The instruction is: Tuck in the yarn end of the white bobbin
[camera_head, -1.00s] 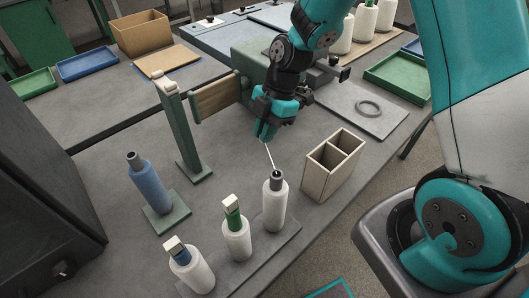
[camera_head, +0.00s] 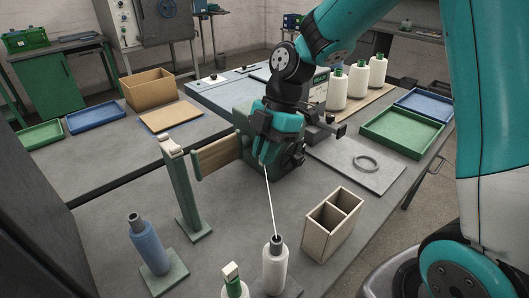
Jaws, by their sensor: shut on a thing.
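The white bobbin (camera_head: 274,272) stands upright near the bottom middle of the head view, with a dark grey top; its base is cut by the frame edge. Its white yarn end (camera_head: 268,198) runs up from the top in a straight, taut, slightly slanted line. My gripper (camera_head: 263,160) points down above and behind the bobbin and is shut on the upper end of the yarn. The fingertips are clear of the bobbin.
A two-compartment wooden box (camera_head: 331,226) stands just right of the bobbin. A green post (camera_head: 185,190) and a blue bobbin (camera_head: 149,246) are to the left. A grey ring (camera_head: 366,163) lies at right.

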